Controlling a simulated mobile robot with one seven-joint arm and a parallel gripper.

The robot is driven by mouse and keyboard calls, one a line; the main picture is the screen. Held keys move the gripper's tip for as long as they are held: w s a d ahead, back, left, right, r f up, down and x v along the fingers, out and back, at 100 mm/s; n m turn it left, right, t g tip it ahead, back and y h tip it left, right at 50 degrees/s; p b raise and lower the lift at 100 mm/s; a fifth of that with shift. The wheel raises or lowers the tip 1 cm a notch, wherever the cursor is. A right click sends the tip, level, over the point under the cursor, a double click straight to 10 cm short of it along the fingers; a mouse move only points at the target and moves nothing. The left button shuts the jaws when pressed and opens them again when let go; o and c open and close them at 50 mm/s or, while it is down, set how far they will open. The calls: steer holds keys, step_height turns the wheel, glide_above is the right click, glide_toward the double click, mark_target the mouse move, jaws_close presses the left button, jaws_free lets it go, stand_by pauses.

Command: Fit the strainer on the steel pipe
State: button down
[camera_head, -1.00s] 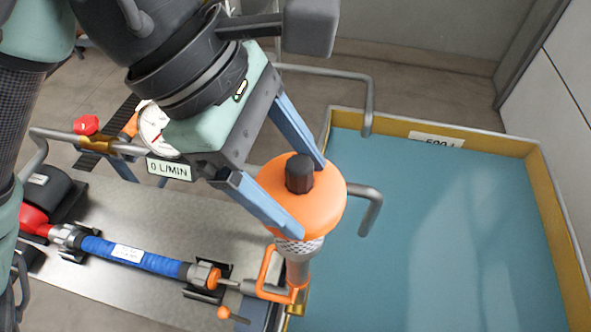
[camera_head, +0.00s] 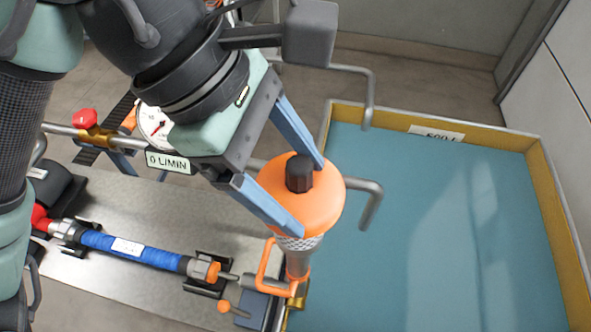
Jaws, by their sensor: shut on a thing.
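The strainer (camera_head: 328,205) has an orange round top with a dark knob and a perforated metal band below. My gripper (camera_head: 311,197) is shut on its orange top, one blue finger on the far side and one on the near side.
The tank (camera_head: 450,230) of blue water with yellow walls fills the right. Bent grey pipes (camera_head: 370,205) reach over its edge. A blue hose (camera_head: 135,250) lies on the metal bench (camera_head: 130,207) at left. A gauge (camera_head: 155,125) and red knob (camera_head: 85,118) stand behind.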

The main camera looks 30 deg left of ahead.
steer(key=shift+f, duration=0.6)
stand_by(0.8)
jaws_free()
steer(key=shift+r, duration=0.15)
stand_by(0.4)
steer(key=shift+r+p, duration=3.95)
steer(key=shift+p, duration=0.45)
jaws_close()
